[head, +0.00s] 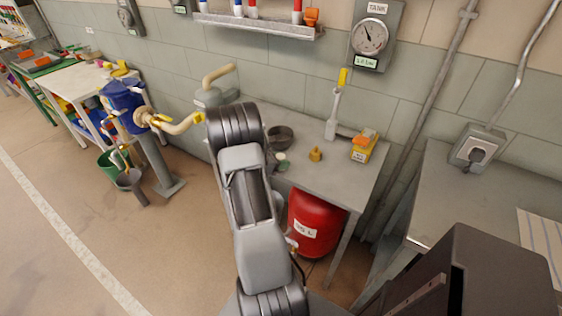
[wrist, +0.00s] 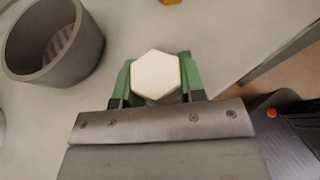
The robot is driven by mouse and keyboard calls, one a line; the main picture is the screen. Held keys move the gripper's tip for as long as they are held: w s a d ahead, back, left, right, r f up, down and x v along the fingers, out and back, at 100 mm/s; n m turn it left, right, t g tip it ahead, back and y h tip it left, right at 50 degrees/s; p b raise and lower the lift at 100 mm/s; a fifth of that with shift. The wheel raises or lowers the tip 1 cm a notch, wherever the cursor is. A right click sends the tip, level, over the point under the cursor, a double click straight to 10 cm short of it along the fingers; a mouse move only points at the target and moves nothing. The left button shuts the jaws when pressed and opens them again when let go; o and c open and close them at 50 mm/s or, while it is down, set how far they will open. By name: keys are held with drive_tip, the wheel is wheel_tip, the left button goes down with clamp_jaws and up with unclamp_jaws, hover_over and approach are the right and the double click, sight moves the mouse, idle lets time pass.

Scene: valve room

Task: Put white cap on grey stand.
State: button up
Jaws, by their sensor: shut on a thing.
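The white cap (wrist: 155,75) has a hexagonal top and sits between the green fingers of my gripper (wrist: 157,84) in the wrist view. The fingers are shut on its two sides. In the head view the cap (head: 281,156) shows as a small pale spot just past my arm, over the grey table; most of my gripper is hidden there. A light grey upright piece with a yellow top (head: 333,115) stands at the back of the table, right of the cap. I cannot tell if it is the grey stand.
A dark grey round pot (wrist: 54,42) is left of my gripper; it also shows in the head view (head: 281,138). A small brass-yellow piece (head: 315,154) and a yellow box (head: 363,147) are to the right. A red tank (head: 316,222) is under the table (head: 345,185).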

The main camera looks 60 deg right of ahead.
drive_tip(key=shift+f, duration=0.15)
drive_tip(key=shift+f, duration=0.15)
drive_tip(key=o, duration=0.9)
drive_tip(key=shift+r, duration=0.4)
drive_tip(key=v, duration=1.1)
drive_tip(key=s+a+r+m+t+y, duration=0.1)
drive_tip(key=a+r+m+t+y, duration=0.2)
drive_tip(key=a, duration=0.8)
drive_tip(key=s+a+r+m+t+y, duration=0.2)
drive_tip(key=a+m+y, duration=0.3)
drive_tip(key=a, duration=0.7)
drive_tip(key=s+a+r+m+t+y, duration=0.1)
drive_tip(key=a+r+m+t+y, duration=0.2)
drive_tip(key=a, duration=0.8)
drive_tip(key=shift+a+r+m+t+y, duration=0.15)
drive_tip(key=shift+r+m+t+y, duration=0.3)
drive_tip(key=shift+t, duration=0.45)
